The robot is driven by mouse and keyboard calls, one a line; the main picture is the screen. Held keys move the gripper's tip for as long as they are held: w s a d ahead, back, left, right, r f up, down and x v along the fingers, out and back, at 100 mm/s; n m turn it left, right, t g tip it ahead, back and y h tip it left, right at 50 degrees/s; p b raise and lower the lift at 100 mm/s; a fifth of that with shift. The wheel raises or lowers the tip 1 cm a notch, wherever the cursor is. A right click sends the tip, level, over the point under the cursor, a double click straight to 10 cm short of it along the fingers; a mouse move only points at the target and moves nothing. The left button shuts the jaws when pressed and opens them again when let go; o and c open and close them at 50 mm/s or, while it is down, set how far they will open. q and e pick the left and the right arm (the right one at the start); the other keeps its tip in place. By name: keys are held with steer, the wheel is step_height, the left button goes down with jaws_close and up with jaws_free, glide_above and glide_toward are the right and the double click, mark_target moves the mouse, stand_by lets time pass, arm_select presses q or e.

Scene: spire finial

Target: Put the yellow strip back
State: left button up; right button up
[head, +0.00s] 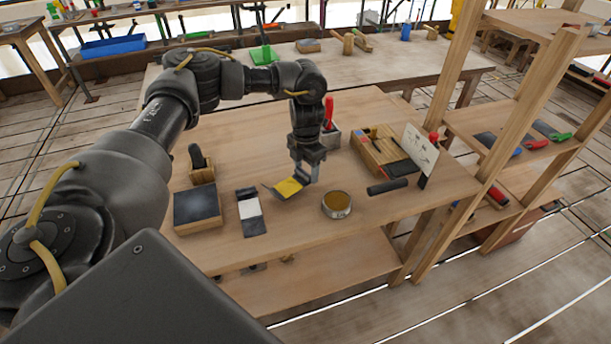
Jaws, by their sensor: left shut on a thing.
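The yellow strip (288,188) has a yellow middle and dark ends, and its far left end looks bent. My left gripper (308,172) points down over the wooden table (270,232) and is shut on the strip near its right end. The strip is tilted and looks to be just above the table; I cannot tell whether it touches. A similar dark strip with a white middle (250,209) lies to its left. My right gripper is not in view.
A round tin (337,204) stands just right of the strip. A dark square block (196,208) and a wooden holder (202,176) are at left. A compartmented wooden tray (368,155), black cylinder (387,186) and upright card (420,150) are at right. The front table edge is clear.

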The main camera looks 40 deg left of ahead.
mark_target(305, 177)
arm_select(q)
steer(key=shift+w+a+f, duration=0.1)
steer(key=shift+a+f, duration=0.1)
steer(key=shift+f, duration=0.15)
step_height(305, 177, down, 3)
steer(key=shift+r, duration=0.1)
steer(key=shift+f, duration=0.2)
steer(key=o, duration=1.1)
steer(key=shift+r, duration=0.1)
